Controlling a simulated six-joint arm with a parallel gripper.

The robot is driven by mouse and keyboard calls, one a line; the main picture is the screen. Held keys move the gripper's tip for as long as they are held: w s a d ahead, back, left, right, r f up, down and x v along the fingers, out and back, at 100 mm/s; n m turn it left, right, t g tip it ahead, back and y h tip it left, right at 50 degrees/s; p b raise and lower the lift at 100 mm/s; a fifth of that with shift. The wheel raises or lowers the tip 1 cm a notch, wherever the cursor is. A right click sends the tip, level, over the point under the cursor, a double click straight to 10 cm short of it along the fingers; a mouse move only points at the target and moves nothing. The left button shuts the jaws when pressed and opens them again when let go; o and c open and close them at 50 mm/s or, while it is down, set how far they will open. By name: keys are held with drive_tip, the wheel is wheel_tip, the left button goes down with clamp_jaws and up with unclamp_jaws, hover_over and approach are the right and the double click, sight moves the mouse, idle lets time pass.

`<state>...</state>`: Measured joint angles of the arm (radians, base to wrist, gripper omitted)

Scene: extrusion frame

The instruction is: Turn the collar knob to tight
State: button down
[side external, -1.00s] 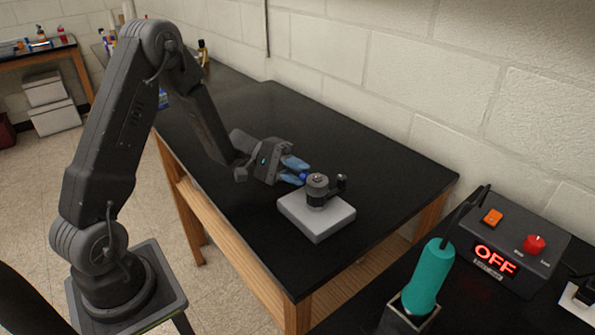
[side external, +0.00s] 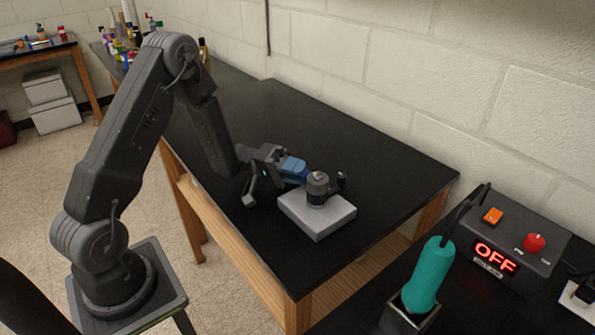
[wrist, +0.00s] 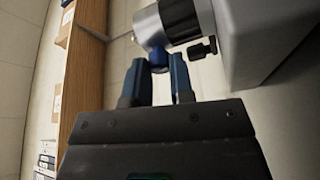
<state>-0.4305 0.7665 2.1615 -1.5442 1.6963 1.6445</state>
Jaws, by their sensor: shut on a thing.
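The dark collar (side external: 317,186) stands on a pale grey square block (side external: 325,218) on the black table. In the wrist view, the collar (wrist: 181,20) has a small blue knob (wrist: 157,57) on its side. My gripper (side external: 303,172) reaches in from the left with its blue fingers at that side of the collar. In the wrist view, my gripper (wrist: 160,62) is shut on the knob, one fingertip on each side of it. The fingers mostly hide the knob in the side view. I cannot read any tightness mark.
A black arm or lever (side external: 341,181) sticks out on the collar's right. A control box reading OFF (side external: 497,258) and a teal-handled tool (side external: 429,275) in a holder are at the lower right. The black table top (side external: 270,125) behind the block is clear.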

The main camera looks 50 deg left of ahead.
idle(0.5)
drive_tip(key=c, duration=1)
unclamp_jaws()
drive_tip(key=v, duration=0.5)
drive_tip(key=shift+a+r, duration=0.15)
drive_tip(key=shift+r, duration=0.25)
wheel_tip(320, 180, up, 6)
drive_tip(key=shift+r, duration=0.1)
